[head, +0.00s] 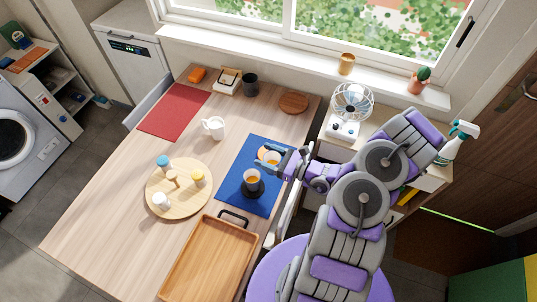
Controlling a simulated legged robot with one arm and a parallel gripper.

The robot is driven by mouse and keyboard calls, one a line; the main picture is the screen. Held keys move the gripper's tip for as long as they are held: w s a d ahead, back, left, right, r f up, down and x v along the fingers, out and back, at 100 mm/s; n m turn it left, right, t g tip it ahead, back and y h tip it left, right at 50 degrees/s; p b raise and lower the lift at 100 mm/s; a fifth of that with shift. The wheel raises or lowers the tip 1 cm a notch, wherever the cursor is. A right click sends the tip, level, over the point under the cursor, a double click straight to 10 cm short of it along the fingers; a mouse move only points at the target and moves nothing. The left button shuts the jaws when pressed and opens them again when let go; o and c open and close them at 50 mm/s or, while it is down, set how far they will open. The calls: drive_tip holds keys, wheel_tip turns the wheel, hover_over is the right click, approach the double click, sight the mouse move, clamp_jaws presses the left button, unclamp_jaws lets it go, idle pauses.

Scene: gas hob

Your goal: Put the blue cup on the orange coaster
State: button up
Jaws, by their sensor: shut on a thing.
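A cup with amber contents (271,157), seemingly the blue cup, is between the fingers of my gripper (269,161), over the upper part of the blue mat (263,200). My gripper is shut on it and hides part of its wall. A pale orange disc (262,153), seemingly the orange coaster, shows partly beside and under the held cup. I cannot tell whether the cup touches it. A second cup with amber contents (252,176) stands lower on the mat, near a dark round piece (252,190).
A round wooden board (180,208) with several small jars lies left of the mat. A wooden tray (208,265) with a dark handle lies below it. A white mug (213,127), a red mat (174,112) and a brown round trivet (294,102) are farther back.

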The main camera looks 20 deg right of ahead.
drive_tip(key=shift+n+g+y, duration=0.3)
drive_tip(key=shift+y, duration=0.1)
drive_tip(key=s, duration=0.1)
drive_tip(key=s+f, duration=0.2)
drive_tip(key=shift+s+a+f, duration=0.1)
drive_tip(key=shift+a+f, duration=0.1)
drive_tip(key=shift+a, duration=0.05)
drive_tip(key=shift+s+f, duration=0.15)
drive_tip(key=shift+f, duration=0.1)
drive_tip(key=b, duration=0.3)
hover_over(264, 152)
drive_tip(key=f, duration=0.1)
wheel_tip(264, 152, down, 4)
drive_tip(key=shift+d+b, duration=0.15)
drive_tip(key=shift+b, duration=0.65)
drive_tip(key=shift+r, duration=0.1)
drive_tip(key=o, duration=1.2)
drive_tip(key=shift+o, duration=0.2)
